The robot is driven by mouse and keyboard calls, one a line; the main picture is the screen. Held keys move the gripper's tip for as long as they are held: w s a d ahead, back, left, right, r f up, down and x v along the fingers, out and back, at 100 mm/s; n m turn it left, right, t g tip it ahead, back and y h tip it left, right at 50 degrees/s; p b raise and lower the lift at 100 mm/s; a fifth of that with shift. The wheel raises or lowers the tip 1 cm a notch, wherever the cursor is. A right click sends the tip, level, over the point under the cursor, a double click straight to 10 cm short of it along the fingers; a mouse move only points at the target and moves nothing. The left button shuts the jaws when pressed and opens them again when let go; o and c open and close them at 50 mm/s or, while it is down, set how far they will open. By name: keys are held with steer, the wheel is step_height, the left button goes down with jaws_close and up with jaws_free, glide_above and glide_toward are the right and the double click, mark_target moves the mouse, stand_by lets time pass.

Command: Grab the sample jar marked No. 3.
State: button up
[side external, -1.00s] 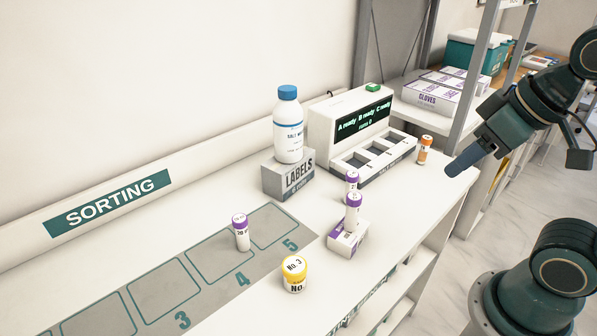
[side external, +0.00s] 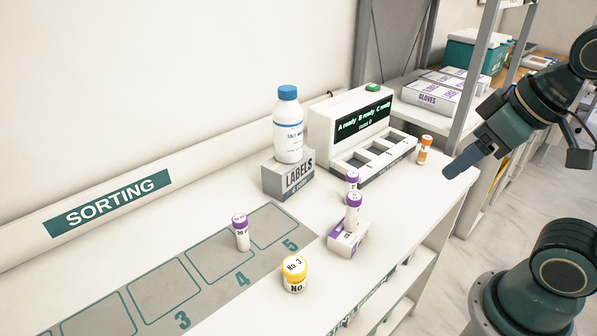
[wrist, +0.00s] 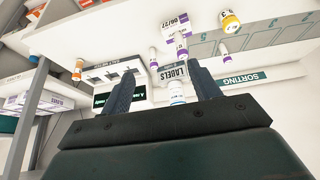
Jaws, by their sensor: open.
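The sample jar marked No. 3 (side external: 294,275) has a yellow lid and a white label. It stands upright on the white bench, near the front edge, beside the grey sorting mat. In the wrist view the jar (wrist: 230,21) shows upside down near the top, beyond my right-hand finger. My gripper (side external: 452,174) is at the right end of the bench, well away from the jar and above the bench's edge. In the wrist view my gripper (wrist: 158,78) has its two fingers apart with nothing held between them.
A purple-capped tube (side external: 241,232) stands on the mat. A blue-capped bottle (side external: 288,125) stands on a labels box (side external: 287,178). An analyser (side external: 350,130) and an orange-capped vial (side external: 424,150) are near my gripper.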

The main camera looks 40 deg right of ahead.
steer(key=shift+o, duration=0.2)
steer(key=n+g+y, duration=0.3)
steer(key=n+y, duration=0.1)
steer(key=n, duration=0.8)
glide_toward(299, 264)
steer(key=r, duration=0.2)
steer(key=shift+w+d+f, duration=0.1)
steer(key=shift+d+f, duration=0.05)
steer(key=shift+d, duration=0.05)
steer(key=shift+f, duration=0.1)
steer(key=shift+x, duration=4.2)
steer(key=shift+f+g, duration=0.15)
steer(key=shift+g, duration=0.15)
steer(key=shift+x, duration=2.5)
